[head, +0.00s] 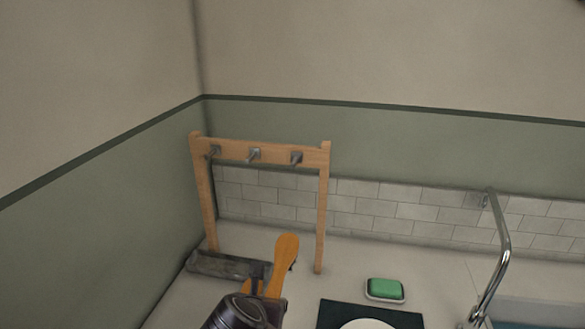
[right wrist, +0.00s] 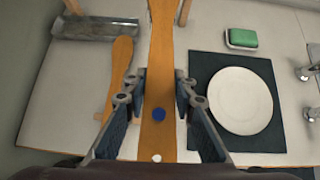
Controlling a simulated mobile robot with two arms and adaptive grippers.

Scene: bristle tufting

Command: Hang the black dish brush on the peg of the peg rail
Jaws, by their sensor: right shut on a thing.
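The peg rail (head: 274,153) is a wooden frame with a few grey pegs, standing in the back left corner of the counter. My right gripper (head: 262,287) is in front of and below it. In the right wrist view it (right wrist: 160,90) is shut on a flat orange-wood handle (right wrist: 160,60). This handle has a blue dot and, near its end, a white spot. In the head view the handle (head: 287,252) sticks up past the gripper, below the rail's bar and apart from the pegs. No black brush head shows clearly. My left gripper is out of view.
A second wooden handle (right wrist: 119,75) lies left of the gripper. A grey tray (right wrist: 95,27) sits at the rail's foot. To the right are a green sponge in a dish (right wrist: 241,39), a white plate (right wrist: 240,101) on a dark mat (right wrist: 205,65) and a faucet (head: 503,250).

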